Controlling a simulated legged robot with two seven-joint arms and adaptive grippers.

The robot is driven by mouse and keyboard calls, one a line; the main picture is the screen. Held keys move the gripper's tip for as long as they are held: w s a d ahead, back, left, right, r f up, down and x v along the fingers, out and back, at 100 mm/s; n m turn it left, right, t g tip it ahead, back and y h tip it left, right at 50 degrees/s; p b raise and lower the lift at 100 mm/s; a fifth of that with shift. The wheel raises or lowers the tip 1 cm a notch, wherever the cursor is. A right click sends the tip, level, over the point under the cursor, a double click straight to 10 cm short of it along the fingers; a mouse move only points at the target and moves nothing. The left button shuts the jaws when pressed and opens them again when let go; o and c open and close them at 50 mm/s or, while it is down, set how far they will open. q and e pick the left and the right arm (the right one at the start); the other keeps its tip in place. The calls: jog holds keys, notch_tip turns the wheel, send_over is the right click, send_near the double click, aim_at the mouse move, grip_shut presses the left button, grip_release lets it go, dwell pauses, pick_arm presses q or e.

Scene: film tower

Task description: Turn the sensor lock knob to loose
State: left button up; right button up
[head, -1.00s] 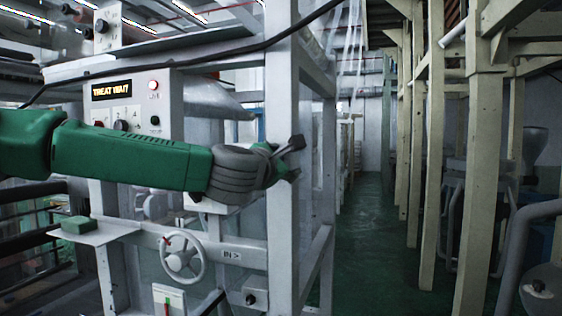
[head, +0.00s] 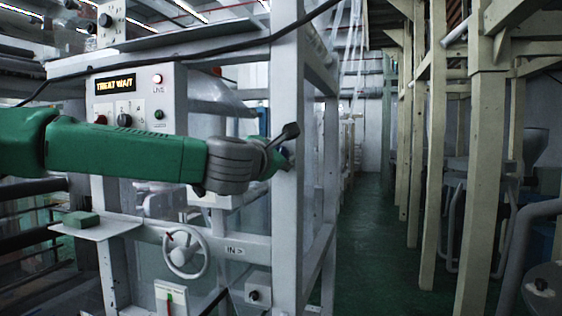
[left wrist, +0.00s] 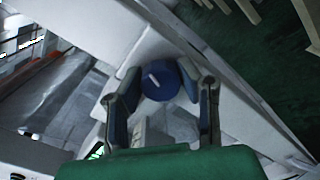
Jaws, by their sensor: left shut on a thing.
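A round blue knob (left wrist: 160,82) with a short white pointer mark sits on a pale frame post in the left wrist view. The mark slants in that view. My left gripper (left wrist: 161,76) is shut on the knob, with one finger on each side of it. In the head view my left gripper (head: 281,152) is at the grey upright post (head: 287,85), and only a sliver of blue shows behind the fingers. No lettering around the knob can be read. My right gripper is in neither view.
Left of the post are a panel (head: 138,92) with a lit "TREAT WAIT" display, a spoked handwheel (head: 185,254), a green block (head: 81,221) on a shelf and a small box with a black knob (head: 254,296). The green-floored aisle (head: 375,235) right of the post is clear.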

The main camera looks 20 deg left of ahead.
pick_arm(q)
jog(key=n+b, duration=0.4)
jog(key=b, duration=0.2)
jog(key=f+n+b, duration=0.1)
jog(key=n+b, duration=0.4)
jog(key=b, duration=0.1)
jog(key=n+b, duration=0.5)
jog(key=b, duration=0.2)
jog(key=shift+d+f+y, duration=0.1)
jog(key=shift+f+y, duration=0.05)
jog(key=shift+y, duration=0.15)
jog(key=n+b, duration=0.2)
jog(key=shift+r+n+b, duration=0.25)
jog(key=shift+n+b, duration=0.05)
jog(key=shift+n, duration=0.1)
jog(key=shift+r+n+b, duration=0.2)
jog(key=shift+n+b, duration=0.15)
jog(key=shift+n, duration=0.05)
jog(key=shift+r+t, duration=0.1)
jog(key=shift+t, duration=0.2)
jog(key=shift+r, duration=0.15)
jog(key=o, duration=1.2)
jog(key=shift+a, duration=0.2)
jog(key=shift+c, duration=0.2)
jog(key=shift+a, duration=0.1)
jog(key=shift+s, duration=0.1)
